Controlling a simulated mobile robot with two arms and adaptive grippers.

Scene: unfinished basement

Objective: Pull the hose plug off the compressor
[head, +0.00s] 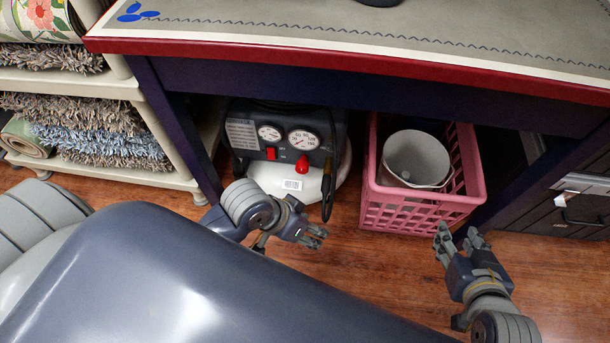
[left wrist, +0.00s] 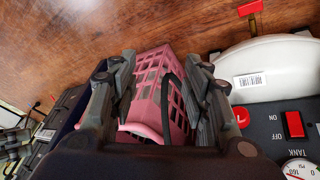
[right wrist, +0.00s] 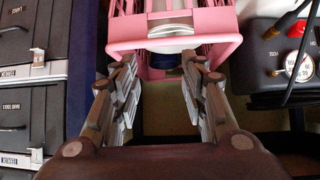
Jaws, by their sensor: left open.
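The compressor (head: 290,145) stands under the workbench, with a dark panel, two gauges, a red switch, a red knob and a white tank. A black hose (head: 328,190) hangs down the right side of its front; its joint with the compressor is too dark to make out. My left gripper (head: 314,236) is open, low in front of the tank and close to the hose's lower part. In the left wrist view a black hose-like strand (left wrist: 165,100) shows between the spread fingers, not gripped. My right gripper (head: 460,238) is open and empty before the crate.
A pink crate (head: 410,222) holding a white bucket (head: 415,155) stands right of the compressor. The workbench edge (head: 350,62) overhangs both. A shelf with rugs (head: 100,190) is at left, dark drawers (head: 570,215) at right. Wooden floor in front is clear.

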